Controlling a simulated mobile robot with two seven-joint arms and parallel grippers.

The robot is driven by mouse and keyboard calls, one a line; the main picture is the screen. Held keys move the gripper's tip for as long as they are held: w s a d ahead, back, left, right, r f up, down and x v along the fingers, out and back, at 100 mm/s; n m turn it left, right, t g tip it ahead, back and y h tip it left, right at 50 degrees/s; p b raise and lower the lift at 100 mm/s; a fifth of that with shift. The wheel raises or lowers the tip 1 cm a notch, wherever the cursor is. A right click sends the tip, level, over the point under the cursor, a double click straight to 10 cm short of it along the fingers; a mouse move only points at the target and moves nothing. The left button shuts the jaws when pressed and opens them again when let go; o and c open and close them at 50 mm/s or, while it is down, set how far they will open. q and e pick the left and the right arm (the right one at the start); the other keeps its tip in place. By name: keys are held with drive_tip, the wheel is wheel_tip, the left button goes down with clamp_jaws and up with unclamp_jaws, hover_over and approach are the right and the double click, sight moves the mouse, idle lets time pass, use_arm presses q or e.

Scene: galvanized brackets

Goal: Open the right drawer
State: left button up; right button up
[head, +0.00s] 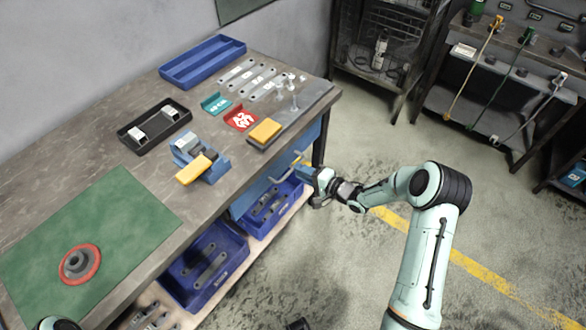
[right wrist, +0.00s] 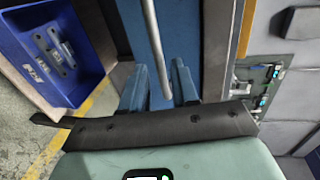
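The right drawer (head: 311,138) is a blue front under the worktop at the bench's right end, and it looks closed. Its bar handle (right wrist: 155,42) runs down the right wrist view in front of the blue front. My right gripper (head: 305,172) is at the drawer front in the head view. In the right wrist view the right gripper (right wrist: 161,88) is open, with the handle bar between its two blue fingers. A small gap seems to show on each side of the bar.
Blue bins (head: 205,265) with metal parts stand on the shelf below the drawers. The worktop (head: 110,165) holds a blue tray (head: 203,62), a black tray (head: 155,124), a vise and brackets. The floor (head: 300,265) in front of the bench is mostly clear.

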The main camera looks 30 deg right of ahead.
drive_tip(key=shift+x, duration=2.05)
clamp_jaws()
use_arm(q)
drive_tip(key=shift+s, duration=0.15)
use_arm(e)
drive_tip(key=shift+s, duration=0.1)
